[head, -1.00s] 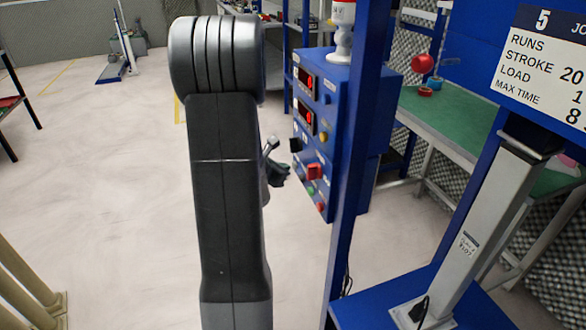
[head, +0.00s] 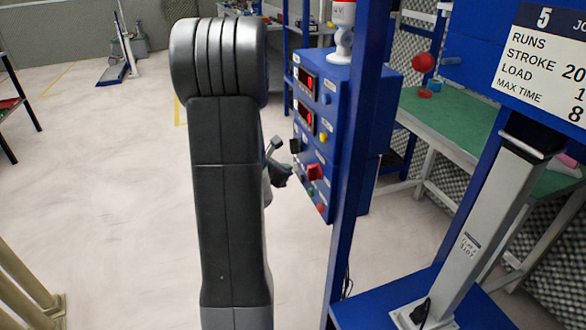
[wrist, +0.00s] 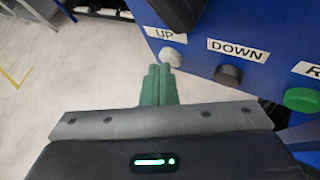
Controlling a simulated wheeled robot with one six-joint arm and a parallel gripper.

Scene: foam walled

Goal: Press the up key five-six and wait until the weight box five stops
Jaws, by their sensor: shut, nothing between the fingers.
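The white UP key (wrist: 172,57) sits under its UP label on the blue control box (head: 340,130). My gripper (wrist: 160,70) is shut and empty, its green fingertips at the lower left edge of the UP key in the wrist view. I cannot tell whether they touch it. In the head view my gripper (head: 284,174) is beside the lower left of the control box, partly behind my arm. A sign marked 5 (head: 545,55) hangs at the right, above a slanted grey column (head: 490,215) on a blue base. I cannot make out a weight box.
A dark DOWN key (wrist: 228,75) and a green button (wrist: 302,99) are right of the UP key. The box also has red displays (head: 307,82) and a red switch (head: 315,172). A blue post (head: 352,190) stands before the box. Floor at the left is open.

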